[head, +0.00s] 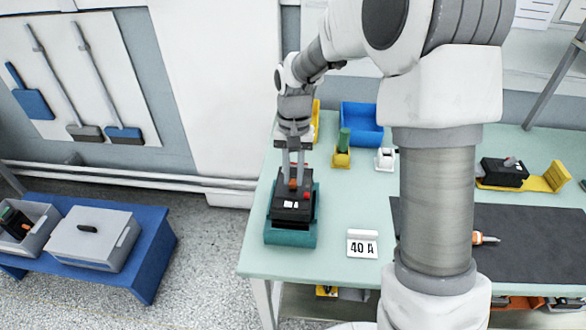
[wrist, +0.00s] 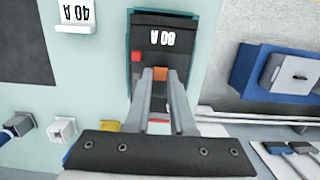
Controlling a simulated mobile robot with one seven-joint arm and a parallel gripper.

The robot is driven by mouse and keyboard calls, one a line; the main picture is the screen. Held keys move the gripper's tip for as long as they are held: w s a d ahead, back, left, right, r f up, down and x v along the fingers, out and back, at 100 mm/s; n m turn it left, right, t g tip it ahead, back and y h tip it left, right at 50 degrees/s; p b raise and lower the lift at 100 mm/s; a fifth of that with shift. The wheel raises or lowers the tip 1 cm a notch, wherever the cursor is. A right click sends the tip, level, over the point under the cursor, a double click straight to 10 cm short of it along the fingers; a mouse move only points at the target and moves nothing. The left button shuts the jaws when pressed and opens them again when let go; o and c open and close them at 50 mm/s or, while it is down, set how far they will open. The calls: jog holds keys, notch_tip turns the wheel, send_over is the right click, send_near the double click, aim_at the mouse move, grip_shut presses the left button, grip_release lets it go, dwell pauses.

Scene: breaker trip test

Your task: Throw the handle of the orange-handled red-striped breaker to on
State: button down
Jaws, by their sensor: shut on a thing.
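The black breaker (head: 292,212) sits in a teal holder (head: 290,238) on the left part of the bench. Its small orange handle (wrist: 160,74) is between my fingertips in the wrist view. My gripper (head: 293,181) points down at the breaker from above and is shut on the handle. A red button (wrist: 136,56) sits beside the handle. A red strip (wrist: 158,121) shows between my fingers. The breaker's label (wrist: 162,38) appears upside down in the wrist view and seems to read 60 A. My fingers hide part of the breaker's face, and the handle's exact tilt is unclear.
A "40 A" sign (head: 362,244) stands right of the breaker. Behind are a blue bin (head: 362,120), a yellow holder with a green cylinder (head: 343,146), and a white block (head: 385,158). Another black breaker (head: 502,172) lies at right near a dark mat (head: 530,236).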

aim_at(295, 173)
jog(key=g+p, duration=0.1)
jog(key=p, duration=0.1)
jog(key=w+g+p, duration=0.1)
jog(key=p, duration=0.1)
jog(key=shift+w+d+r+y, duration=0.1)
jog(key=shift+w+r+y, duration=0.2)
jog(key=shift+r, duration=0.1)
jog(key=shift+w+d+f+g+p, duration=0.15)
jog(key=shift+w+g+p, duration=0.2)
jog(key=shift+g+p, duration=0.25)
jog(key=shift+w+f+g+p, duration=0.15)
jog(key=shift+w+g+p, duration=0.15)
jog(key=shift+g+p, duration=0.3)
jog(key=shift+w+d+f+g+y, duration=0.1)
jog(key=shift+w+f+g+y, duration=0.2)
jog(key=shift+g, duration=0.3)
jog(key=shift+w+d+f+g+y, duration=0.15)
jog(key=shift+w+g, duration=0.2)
jog(key=shift+g, duration=0.25)
jog(key=shift+w+f+g+b, duration=0.25)
jog(key=shift+w+g+b, duration=0.2)
jog(key=shift+g, duration=0.75)
jog(key=c, duration=0.8)
grip_release()
jog(key=shift+o, duration=0.2)
jog(key=shift+r, duration=0.1)
